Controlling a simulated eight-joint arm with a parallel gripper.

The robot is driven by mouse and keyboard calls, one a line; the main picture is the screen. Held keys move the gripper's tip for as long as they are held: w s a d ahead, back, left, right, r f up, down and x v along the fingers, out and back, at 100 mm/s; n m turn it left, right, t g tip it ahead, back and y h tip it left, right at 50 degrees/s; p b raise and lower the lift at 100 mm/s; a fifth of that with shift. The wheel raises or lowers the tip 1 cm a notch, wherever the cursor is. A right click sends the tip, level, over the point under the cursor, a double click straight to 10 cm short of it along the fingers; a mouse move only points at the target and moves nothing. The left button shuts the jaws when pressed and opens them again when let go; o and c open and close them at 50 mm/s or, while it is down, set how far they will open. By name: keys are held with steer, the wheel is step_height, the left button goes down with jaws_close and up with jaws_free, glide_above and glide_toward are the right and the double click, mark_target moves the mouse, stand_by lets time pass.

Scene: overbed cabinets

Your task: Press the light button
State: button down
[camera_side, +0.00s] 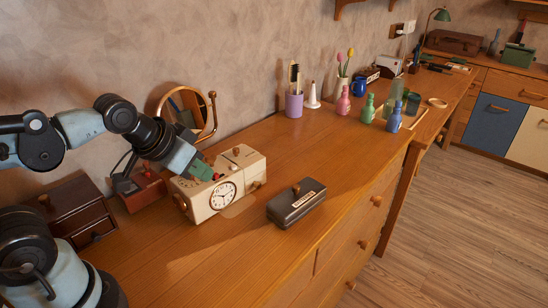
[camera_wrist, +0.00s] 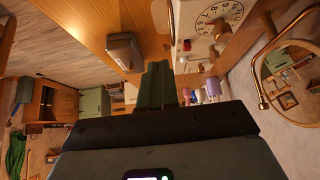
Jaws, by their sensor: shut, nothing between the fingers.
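A cream clock box (camera_side: 228,182) with a round white dial stands on the wooden counter; it also shows at the top of the wrist view (camera_wrist: 198,30). A small red button (camera_side: 217,176) sits on the box beside my fingertips; it also shows in the wrist view (camera_wrist: 187,45). I cannot read any label marking it as the light button. My gripper (camera_side: 205,173), with green fingers, is shut and empty, just above the box. Its fingers also show in the wrist view (camera_wrist: 158,68). I cannot tell whether they touch the box.
A dark lidded tin (camera_side: 296,206) stands right of the clock box. A round mirror (camera_side: 186,106) and a red-brown box (camera_side: 139,190) are behind and left. A dark drawer chest (camera_side: 72,218) is at far left. A purple cup (camera_side: 294,105) and bottles stand farther back. The front counter is clear.

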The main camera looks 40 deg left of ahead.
steer(key=shift+w, duration=0.1)
step_height(320, 180, up, 6)
steer(key=m+t+y, duration=0.1)
steer(key=m+t, duration=0.1)
steer(key=m, duration=0.6)
glide_above(234, 167)
steer(key=shift+s, duration=0.4)
steer(key=shift+f, duration=0.2)
steer(key=shift+f, duration=4.3)
steer(key=shift+f, duration=0.4)
